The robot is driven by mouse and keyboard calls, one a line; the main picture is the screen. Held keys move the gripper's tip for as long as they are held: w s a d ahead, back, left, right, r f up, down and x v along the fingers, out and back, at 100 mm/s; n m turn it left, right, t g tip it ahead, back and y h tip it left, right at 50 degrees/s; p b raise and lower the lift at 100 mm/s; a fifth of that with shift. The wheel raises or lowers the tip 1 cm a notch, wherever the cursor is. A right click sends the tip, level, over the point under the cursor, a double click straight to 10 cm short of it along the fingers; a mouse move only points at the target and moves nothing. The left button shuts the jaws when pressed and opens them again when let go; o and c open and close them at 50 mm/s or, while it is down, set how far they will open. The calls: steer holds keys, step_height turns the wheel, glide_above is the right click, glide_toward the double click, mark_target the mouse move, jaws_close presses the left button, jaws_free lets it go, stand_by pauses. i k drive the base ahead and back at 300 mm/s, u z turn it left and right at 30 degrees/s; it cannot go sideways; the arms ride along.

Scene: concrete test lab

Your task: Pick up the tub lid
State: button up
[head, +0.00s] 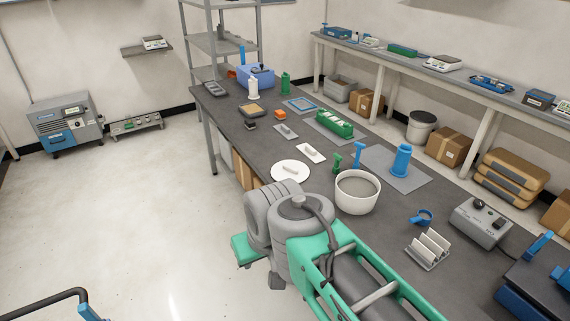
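The tub lid (291,173) is a white round disc with a small raised handle. It lies flat on the dark workbench near its left edge, with nothing on it. The white round tub (357,192) stands upright to its right, open at the top, with a grey inside. My grey and green arm reaches in from the bottom right, in front of the lid. What seems to be part of my gripper (262,268) shows below and left of the arm joints, off the bench edge and apart from the lid. Its fingers are mostly hidden, and I cannot see whether they are open.
A green stand (337,162) and blue stand (358,155) are close to the tub. A blue cylinder (402,160) stands on a grey mat (380,167). A white rack (428,248) and grey control box (481,222) are at right.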

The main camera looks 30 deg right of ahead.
mark_target(297, 170)
steer(key=i, duration=1.55)
steer(key=z, duration=0.05)
